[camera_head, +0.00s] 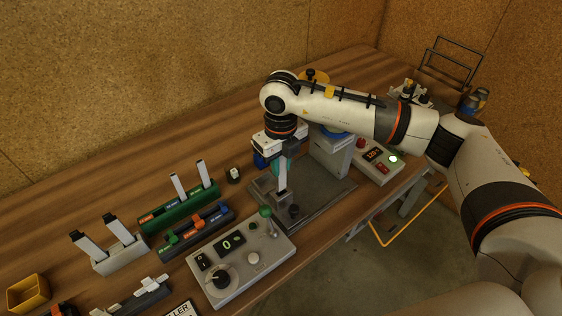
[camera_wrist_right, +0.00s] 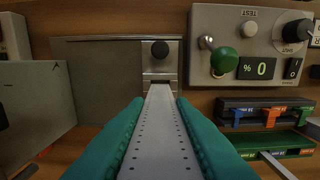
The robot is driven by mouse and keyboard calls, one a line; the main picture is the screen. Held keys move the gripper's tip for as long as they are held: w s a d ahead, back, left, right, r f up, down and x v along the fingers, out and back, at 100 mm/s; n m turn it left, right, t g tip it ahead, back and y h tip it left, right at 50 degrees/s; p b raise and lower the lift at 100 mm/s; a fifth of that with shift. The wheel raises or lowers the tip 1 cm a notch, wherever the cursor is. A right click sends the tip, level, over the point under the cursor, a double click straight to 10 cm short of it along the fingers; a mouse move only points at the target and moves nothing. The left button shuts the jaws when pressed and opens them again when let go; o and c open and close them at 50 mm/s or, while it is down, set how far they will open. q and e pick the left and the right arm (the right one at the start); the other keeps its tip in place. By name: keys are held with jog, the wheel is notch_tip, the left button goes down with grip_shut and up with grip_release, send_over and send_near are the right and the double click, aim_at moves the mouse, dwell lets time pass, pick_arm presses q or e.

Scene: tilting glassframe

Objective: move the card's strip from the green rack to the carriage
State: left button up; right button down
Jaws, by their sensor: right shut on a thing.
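My right gripper (camera_head: 281,172) has teal fingers and is shut on a pale perforated strip. In the right wrist view the strip (camera_wrist_right: 160,138) runs between the teal fingers (camera_wrist_right: 160,125). Its far end lies in line with the metal carriage (camera_wrist_right: 162,66), which has a black knob; I cannot tell whether they touch. In the head view the strip (camera_head: 282,181) points down over the grey base plate, close to the knob (camera_head: 294,209). The green rack (camera_head: 180,209) stands to the left with two upright strips in it. My left gripper is not in view.
A control box (camera_head: 240,262) with a green-topped lever and a display reading 0 stands in front of the plate. A dark rack (camera_head: 196,232) with coloured clips and a grey rack (camera_head: 120,257) with two strips stand left. Another box (camera_head: 378,161) is on the right.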

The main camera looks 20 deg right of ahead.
aim_at(281, 180)
jog(key=shift+b, duration=0.8)
dwell(1.1)
jog(key=shift+f+b, duration=2.95)
jog(key=shift+f, duration=0.4)
jog(key=c, duration=1.2)
grip_release()
jog(key=shift+o, duration=0.2)
jog(key=shift+r, duration=0.2)
notch_tip(281, 180, up, 12)
jog(key=b, duration=0.1)
jog(key=shift+b, duration=0.4)
jog(key=shift+f, duration=0.2)
